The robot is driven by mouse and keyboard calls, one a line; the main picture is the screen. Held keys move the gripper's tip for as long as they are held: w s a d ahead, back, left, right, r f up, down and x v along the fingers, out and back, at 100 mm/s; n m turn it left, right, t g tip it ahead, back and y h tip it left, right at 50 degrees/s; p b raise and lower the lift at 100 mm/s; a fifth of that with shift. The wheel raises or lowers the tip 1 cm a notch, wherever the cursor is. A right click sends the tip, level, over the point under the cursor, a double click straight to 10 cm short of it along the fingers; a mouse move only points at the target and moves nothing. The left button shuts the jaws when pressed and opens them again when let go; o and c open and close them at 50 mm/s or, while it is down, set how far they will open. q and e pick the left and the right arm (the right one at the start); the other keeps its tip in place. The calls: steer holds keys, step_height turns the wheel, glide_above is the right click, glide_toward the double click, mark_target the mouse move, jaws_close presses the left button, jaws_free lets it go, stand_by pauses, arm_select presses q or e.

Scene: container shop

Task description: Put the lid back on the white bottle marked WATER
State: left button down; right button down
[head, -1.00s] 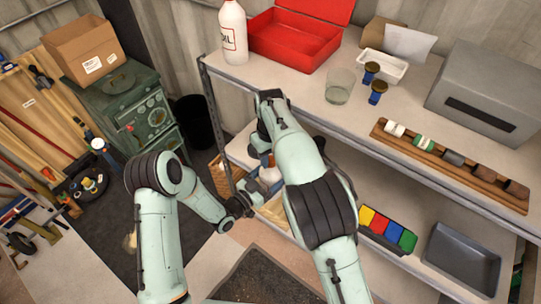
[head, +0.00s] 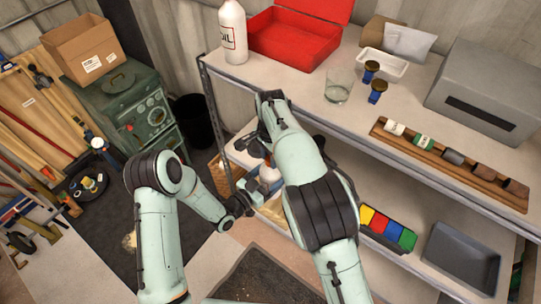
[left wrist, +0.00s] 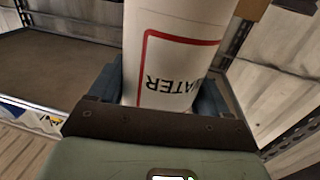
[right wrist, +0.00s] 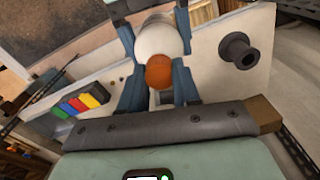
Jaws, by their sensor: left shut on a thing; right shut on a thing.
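The white bottle marked WATER (left wrist: 175,70) is between the blue fingers of my left gripper (left wrist: 160,95), its red-framed label facing the left wrist camera. In the head view the bottle (head: 270,174) is partly hidden by my right arm, in front of the shelf. My left gripper (head: 240,203) is shut on it. My right gripper (right wrist: 157,92) is shut on an orange-brown lid (right wrist: 159,72). In the right wrist view the lid lies in front of the bottle's end (right wrist: 158,38). I cannot tell whether the lid touches the neck.
A white OIL bottle (head: 233,35), an open red box (head: 295,38) and a glass (head: 338,86) stand on the upper shelf. Coloured blocks (head: 388,228) and a grey tray (head: 462,258) are on the lower shelf. A shelf post (head: 215,125) stands close to my grippers.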

steer(key=c, duration=0.7)
jaws_free()
steer(key=shift+c, duration=0.2)
steer(key=shift+r, duration=0.1)
step_height(320, 180, up, 12)
steer(key=shift+d, duration=0.1)
